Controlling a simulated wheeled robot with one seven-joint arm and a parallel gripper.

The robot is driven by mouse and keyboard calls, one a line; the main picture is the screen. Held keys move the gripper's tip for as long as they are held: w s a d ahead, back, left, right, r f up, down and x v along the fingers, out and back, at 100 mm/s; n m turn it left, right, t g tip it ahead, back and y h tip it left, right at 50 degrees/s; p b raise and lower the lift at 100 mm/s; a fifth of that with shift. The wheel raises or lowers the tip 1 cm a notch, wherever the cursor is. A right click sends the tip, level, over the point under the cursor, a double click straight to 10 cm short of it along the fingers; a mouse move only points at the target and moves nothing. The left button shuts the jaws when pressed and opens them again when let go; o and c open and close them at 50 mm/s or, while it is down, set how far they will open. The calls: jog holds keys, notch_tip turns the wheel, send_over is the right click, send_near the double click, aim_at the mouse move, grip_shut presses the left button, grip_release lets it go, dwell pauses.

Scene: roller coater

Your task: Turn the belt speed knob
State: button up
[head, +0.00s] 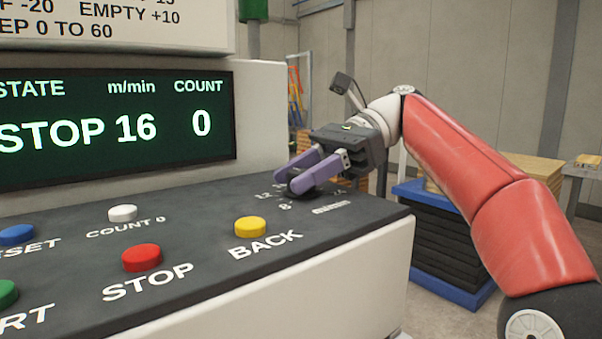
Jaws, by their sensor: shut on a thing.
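The belt speed knob (296,188) is a dark knob at the right end of the black control panel (200,250), with white scale marks around it. My gripper (303,183) has purple fingers and comes in from the right. Its fingers are shut on the knob, one on each side, and hide much of it. The display (117,124) on the left reads STOP, 16 m/min and COUNT 0.
On the panel stand a yellow BACK button (250,227), a red STOP button (142,257), a white COUNT 0 button (122,213), a blue button (16,234) and a green button (6,294). A blue-framed stack (450,250) stands behind my arm at right.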

jog(key=shift+n+g+h, duration=0.5)
jog(key=shift+n+g, duration=0.4)
jog(key=shift+n+h, duration=0.3)
jog(key=o, duration=1)
jog(key=shift+g, duration=0.3)
